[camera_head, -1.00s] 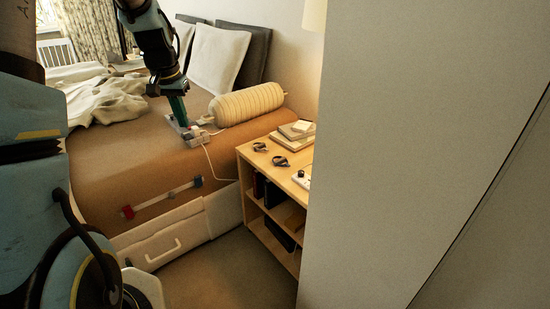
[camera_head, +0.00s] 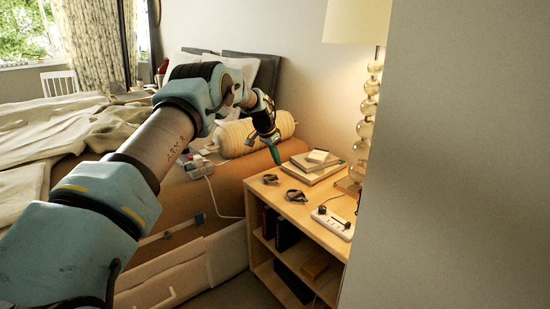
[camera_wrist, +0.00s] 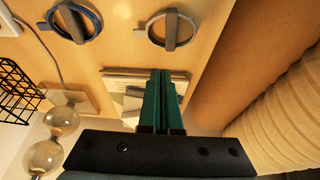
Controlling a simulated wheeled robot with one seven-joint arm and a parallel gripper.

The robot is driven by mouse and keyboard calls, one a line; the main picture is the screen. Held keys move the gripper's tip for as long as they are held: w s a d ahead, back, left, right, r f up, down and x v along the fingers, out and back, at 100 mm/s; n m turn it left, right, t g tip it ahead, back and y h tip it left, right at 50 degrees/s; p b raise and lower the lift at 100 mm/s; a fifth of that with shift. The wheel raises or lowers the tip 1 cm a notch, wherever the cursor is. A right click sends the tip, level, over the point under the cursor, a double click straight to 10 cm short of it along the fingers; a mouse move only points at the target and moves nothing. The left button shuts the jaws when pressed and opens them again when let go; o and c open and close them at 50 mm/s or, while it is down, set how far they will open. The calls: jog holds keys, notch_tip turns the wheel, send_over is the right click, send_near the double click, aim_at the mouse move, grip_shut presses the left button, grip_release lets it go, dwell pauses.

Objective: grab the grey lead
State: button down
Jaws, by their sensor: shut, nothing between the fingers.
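The grey lead is a coil with a dark tie across it, lying on the wooden nightstand (camera_head: 328,196) at the edge near the bed. It shows in the head view (camera_head: 270,179) and at the top of the wrist view (camera_wrist: 149,29). A similar blue-grey coil (camera_head: 295,196) lies beside it, farther from the bed, and also shows in the wrist view (camera_wrist: 97,19). My gripper (camera_head: 277,163), with green fingers, is over the nightstand's back part near the books. In the wrist view its fingers (camera_wrist: 167,74) are together and empty, apart from both coils.
Stacked books (camera_head: 310,174) lie at the nightstand's back, under the fingers in the wrist view. A glass-ball lamp (camera_head: 368,110) and a white power strip (camera_head: 333,222) stand to the right. A cream bolster (camera_head: 240,137) lies on the bed. A grey wall panel (camera_head: 460,160) fills the right.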

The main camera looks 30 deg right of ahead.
aim_at(272, 180)
jog(key=x, duration=0.6)
jog(key=shift+a, duration=0.15)
